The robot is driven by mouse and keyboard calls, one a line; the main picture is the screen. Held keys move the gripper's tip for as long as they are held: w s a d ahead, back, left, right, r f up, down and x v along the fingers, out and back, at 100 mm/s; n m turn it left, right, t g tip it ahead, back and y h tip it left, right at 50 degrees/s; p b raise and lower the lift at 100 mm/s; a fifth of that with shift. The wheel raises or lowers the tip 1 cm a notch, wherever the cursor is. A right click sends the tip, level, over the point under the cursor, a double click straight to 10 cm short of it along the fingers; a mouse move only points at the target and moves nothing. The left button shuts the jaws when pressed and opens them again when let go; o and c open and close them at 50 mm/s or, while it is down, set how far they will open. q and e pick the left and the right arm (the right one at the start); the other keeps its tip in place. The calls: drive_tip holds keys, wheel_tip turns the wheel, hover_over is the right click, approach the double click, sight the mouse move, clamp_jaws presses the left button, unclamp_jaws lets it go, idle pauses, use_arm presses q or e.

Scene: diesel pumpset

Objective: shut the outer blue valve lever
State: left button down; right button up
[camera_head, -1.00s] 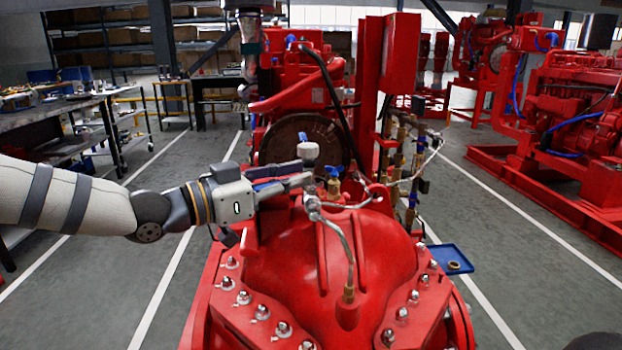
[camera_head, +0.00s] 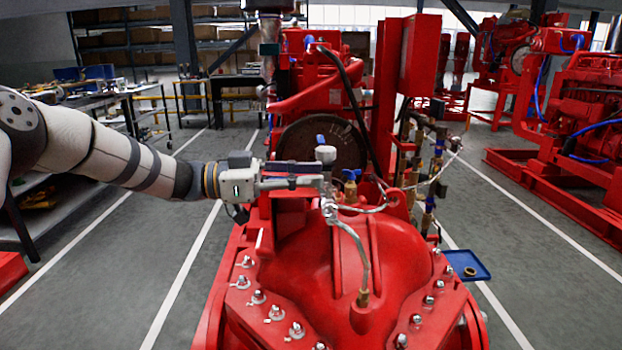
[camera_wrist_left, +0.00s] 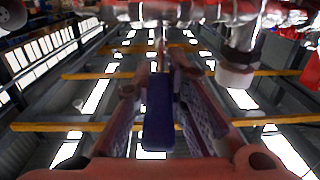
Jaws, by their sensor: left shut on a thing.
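The outer blue valve lever (camera_wrist_left: 159,112) lies between the two fingers of my left gripper (camera_wrist_left: 160,95) in the left wrist view. In the head view my left gripper (camera_head: 318,176) reaches in from the left, above the red pump casing (camera_head: 320,250). My right gripper is not in view.
A grey round gauge or cap (camera_head: 326,154) stands just behind the fingertips. A second blue-handled brass valve (camera_head: 350,184) is close to their right. A bent metal pipe (camera_head: 356,245) runs down to the casing. A blue tray (camera_head: 466,266) is at the right.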

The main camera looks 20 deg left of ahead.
use_arm(q)
drive_tip(key=c, duration=1.6)
unclamp_jaws()
drive_tip(key=v, duration=1.2)
drive_tip(key=shift+w, duration=0.1)
drive_tip(key=shift+a, duration=0.1)
